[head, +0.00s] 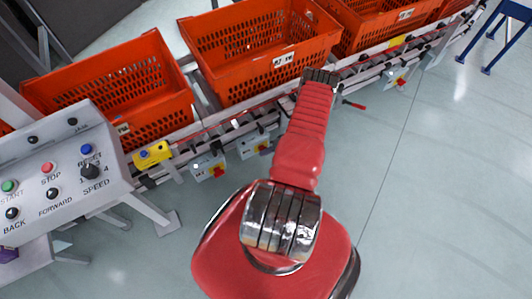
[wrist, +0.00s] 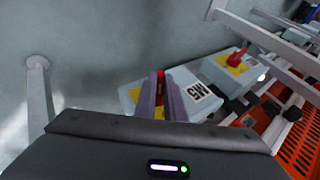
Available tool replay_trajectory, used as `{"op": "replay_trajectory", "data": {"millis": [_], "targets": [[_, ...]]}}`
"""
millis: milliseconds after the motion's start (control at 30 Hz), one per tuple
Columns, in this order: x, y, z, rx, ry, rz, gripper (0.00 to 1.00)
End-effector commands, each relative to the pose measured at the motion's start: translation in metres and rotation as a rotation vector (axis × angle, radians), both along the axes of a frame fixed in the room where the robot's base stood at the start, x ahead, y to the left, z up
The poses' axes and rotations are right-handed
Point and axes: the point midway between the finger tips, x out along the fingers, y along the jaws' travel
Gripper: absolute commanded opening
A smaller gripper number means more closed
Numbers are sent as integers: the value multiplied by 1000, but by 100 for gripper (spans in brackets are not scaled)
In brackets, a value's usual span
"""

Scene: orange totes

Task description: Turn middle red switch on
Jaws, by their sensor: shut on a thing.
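In the wrist view, a red switch (wrist: 160,76) on a grey box (wrist: 130,92) with a yellow plate sits between the two fingers of my gripper (wrist: 161,84). The fingers are closed around its handle. The fingers hide most of this switch, so I cannot tell its turn position. A second red switch (wrist: 237,58) on a yellow plate is to the right, clear of my gripper. In the head view, my arm's end reaches the conveyor edge, and the fingers are hidden behind the arm. A red switch (head: 218,171) shows on a grey box left of the arm.
Orange totes (head: 262,50) stand on the conveyor behind the switch boxes. A grey box (head: 253,143) hangs left of my arm, and another (head: 396,77) hangs to the right. A control panel (head: 60,170) stands at left.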

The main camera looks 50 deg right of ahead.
Motion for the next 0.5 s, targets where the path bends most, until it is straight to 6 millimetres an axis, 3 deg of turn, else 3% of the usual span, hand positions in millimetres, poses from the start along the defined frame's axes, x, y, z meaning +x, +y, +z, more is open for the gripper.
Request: {"op": "replay_trajectory", "data": {"millis": [100,133,200,400,500], "targets": [[5,-8,4,-11,-8,-6,0],[5,-8,4,-12,-8,-6,10],[5,-9,4,-12,-8,-6,15],[4,-8,4,-12,-8,-6,28],[3,-7,3,-9,-6,-5,28]]}}
